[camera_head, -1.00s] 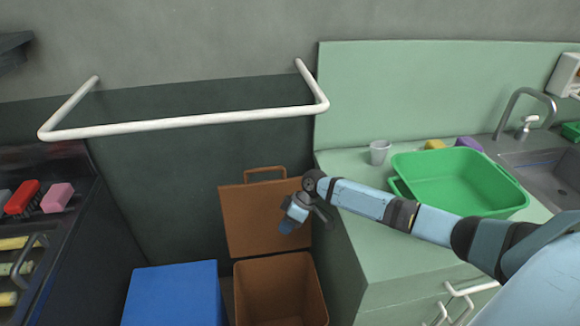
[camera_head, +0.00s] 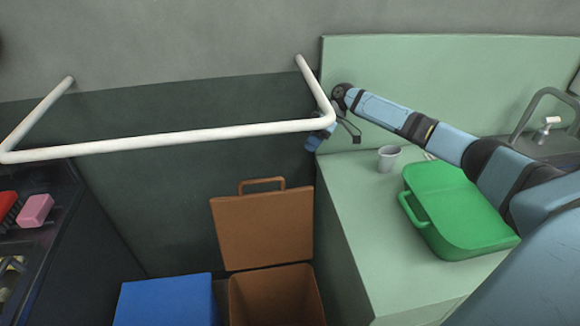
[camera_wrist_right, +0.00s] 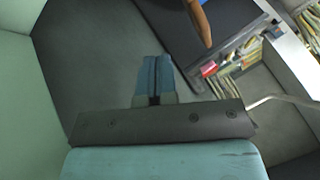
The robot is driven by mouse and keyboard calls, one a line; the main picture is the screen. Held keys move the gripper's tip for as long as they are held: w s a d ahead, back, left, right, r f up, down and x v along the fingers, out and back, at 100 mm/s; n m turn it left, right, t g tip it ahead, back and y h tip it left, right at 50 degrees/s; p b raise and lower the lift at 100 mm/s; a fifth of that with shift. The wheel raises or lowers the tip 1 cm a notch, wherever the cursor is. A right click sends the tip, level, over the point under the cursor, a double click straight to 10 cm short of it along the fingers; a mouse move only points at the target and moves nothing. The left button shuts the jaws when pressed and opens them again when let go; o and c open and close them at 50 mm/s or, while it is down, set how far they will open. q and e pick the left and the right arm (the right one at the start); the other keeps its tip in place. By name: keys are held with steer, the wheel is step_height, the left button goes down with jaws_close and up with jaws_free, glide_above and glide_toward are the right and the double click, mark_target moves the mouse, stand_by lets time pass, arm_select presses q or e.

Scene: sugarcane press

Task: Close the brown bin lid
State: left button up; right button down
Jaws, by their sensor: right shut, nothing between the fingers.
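The brown bin (camera_head: 275,297) stands on the floor beside the green counter, with its top open in the head view. Its brown lid (camera_head: 262,228) stands upright against the dark wall, its loop handle (camera_head: 262,182) at the top. My right gripper (camera_head: 312,145) is up by the right end of the white rail, above and to the right of the lid, and apart from the lid. In the right wrist view its blue fingers (camera_wrist_right: 154,75) are together with nothing between them. My left gripper is not in view.
A white wall rail (camera_head: 170,138) juts out above the bin. A blue bin (camera_head: 165,300) stands left of the brown one. The green counter (camera_head: 345,215) holds a grey cup (camera_head: 388,157) and a green tub (camera_head: 455,215). A dark shelf unit (camera_head: 50,250) is at left.

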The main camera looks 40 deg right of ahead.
arm_select(q)
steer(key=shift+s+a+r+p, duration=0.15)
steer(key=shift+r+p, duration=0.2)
steer(key=shift+p, duration=0.2)
arm_select(e)
steer(key=s+a+f, duration=0.1)
steer(key=a+f, duration=0.6)
steer(key=a, duration=0.2)
steer(key=shift+s+a, duration=0.2)
steer(key=shift+s, duration=0.05)
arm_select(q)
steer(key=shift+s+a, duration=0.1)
arm_select(e)
steer(key=shift+s, duration=0.1)
